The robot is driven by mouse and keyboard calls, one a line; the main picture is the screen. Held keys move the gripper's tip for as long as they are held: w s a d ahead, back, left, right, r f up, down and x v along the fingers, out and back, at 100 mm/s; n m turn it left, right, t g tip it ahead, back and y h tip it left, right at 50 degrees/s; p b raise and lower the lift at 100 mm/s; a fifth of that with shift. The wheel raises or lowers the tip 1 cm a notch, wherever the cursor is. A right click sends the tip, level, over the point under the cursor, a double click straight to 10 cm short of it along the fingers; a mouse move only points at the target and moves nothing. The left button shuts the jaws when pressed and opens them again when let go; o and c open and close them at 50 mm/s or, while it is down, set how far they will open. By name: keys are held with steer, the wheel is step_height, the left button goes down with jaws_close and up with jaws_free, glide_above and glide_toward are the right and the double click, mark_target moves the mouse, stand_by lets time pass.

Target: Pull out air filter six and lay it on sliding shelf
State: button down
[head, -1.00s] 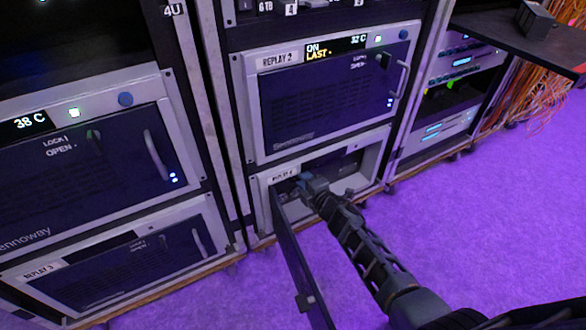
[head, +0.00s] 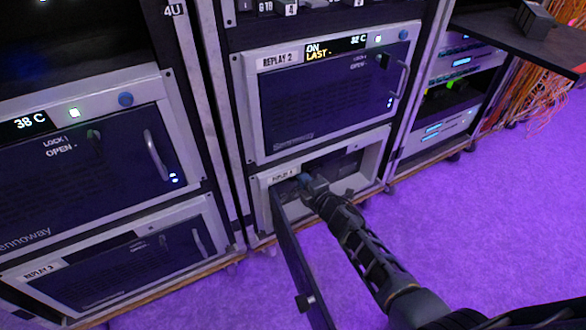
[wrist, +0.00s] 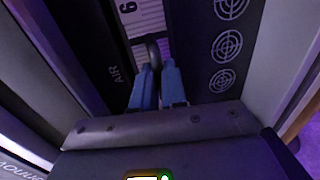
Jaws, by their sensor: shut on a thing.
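Air filter six (wrist: 145,22) shows in the wrist view as a pale, ribbed piece in a dark slot; its number label appears upside down. My gripper (wrist: 157,72) has its blue fingers shut on the dark pull loop (wrist: 153,48) at the filter's near edge. In the head view my gripper (head: 308,182) reaches inside the low open bay labelled replay 4 (head: 283,174); the filter itself is hidden there. A dark shelf (head: 490,28) juts out at the upper right, apart from my gripper, with a small dark box (head: 535,18) on it.
The bay's dark door (head: 297,265) hangs open just left of my arm. The replay 2 unit (head: 330,100) is closed above the bay. Bay walls flank the fingers closely. Orange cables (head: 548,95) hang at the right. The purple floor (head: 480,230) is clear at the right.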

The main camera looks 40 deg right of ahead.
steer(key=shift+s, duration=0.1)
steer(key=shift+s+a+r, duration=0.1)
steer(key=shift+s+a, duration=0.05)
steer(key=shift+s, duration=0.2)
steer(key=shift+s+a+p, duration=0.15)
steer(key=shift+s+p, duration=0.4)
steer(key=shift+f+p+v, duration=0.2)
steer(key=shift+p+v, duration=0.35)
steer(key=shift+v, duration=0.9)
steer(key=shift+f+p+v, duration=0.2)
steer(key=shift+p+v, duration=0.3)
steer(key=shift+v, duration=0.95)
steer(key=shift+s+r, duration=0.1)
